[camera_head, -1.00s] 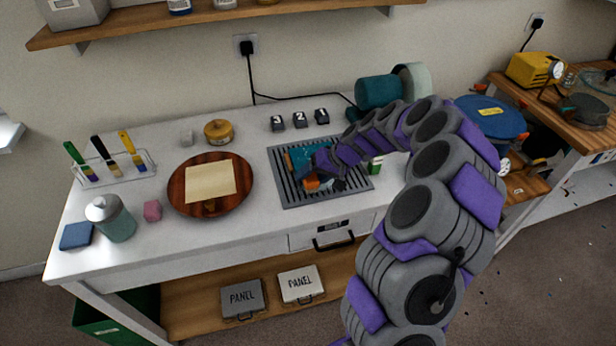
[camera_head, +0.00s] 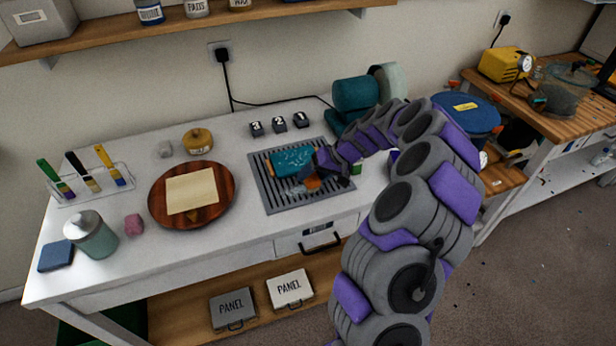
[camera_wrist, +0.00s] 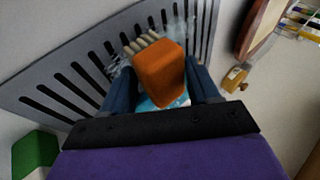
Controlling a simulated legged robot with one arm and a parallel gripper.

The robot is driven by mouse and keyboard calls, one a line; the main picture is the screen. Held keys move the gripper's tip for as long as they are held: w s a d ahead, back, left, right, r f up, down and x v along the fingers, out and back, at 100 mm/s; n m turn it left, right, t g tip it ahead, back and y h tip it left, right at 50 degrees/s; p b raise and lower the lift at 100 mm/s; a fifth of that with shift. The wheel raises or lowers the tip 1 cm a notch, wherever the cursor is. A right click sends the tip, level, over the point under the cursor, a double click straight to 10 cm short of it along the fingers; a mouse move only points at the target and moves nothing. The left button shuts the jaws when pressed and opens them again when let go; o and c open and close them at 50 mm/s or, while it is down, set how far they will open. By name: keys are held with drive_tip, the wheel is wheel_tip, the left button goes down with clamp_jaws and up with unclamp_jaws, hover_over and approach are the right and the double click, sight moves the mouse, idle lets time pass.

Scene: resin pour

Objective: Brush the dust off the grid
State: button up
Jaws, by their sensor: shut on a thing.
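The grey slotted grid (camera_head: 272,199) lies on the white worktop. A teal object (camera_head: 290,160) with white marks sits on its back part. My gripper (camera_head: 322,172) is low over the grid's right part. In the wrist view my gripper (camera_wrist: 162,82) is shut on an orange block-shaped brush (camera_wrist: 160,72), with a row of tan bristles at its far edge. The bristles are at the grid's slots; I cannot tell if they touch. Pale, dust-like smudges (camera_wrist: 118,62) show on the grid beside them. The fingers and brush hide part of the grid.
A green-and-white block (camera_wrist: 35,152) stands near the grid. A round wooden tray (camera_head: 222,216) with a paper sheet is left of it. Numbered dark blocks (camera_head: 279,124) stand behind. Farther left are a brush rack (camera_head: 128,186), a jar (camera_head: 95,240) and a blue sponge (camera_head: 56,256).

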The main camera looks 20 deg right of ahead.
drive_tip(key=shift+d, duration=1.75)
drive_tip(key=shift+a, duration=2)
drive_tip(key=shift+s+a+p, duration=0.1)
drive_tip(key=shift+a+p, duration=0.3)
drive_tip(key=shift+a, duration=1.35)
drive_tip(key=shift+a+r+p, duration=0.15)
drive_tip(key=shift+a+p, duration=0.15)
drive_tip(key=shift+a, duration=2.55)
wheel_tip(320, 180, up, 6)
drive_tip(key=p, duration=0.2)
drive_tip(key=shift+p, duration=0.3)
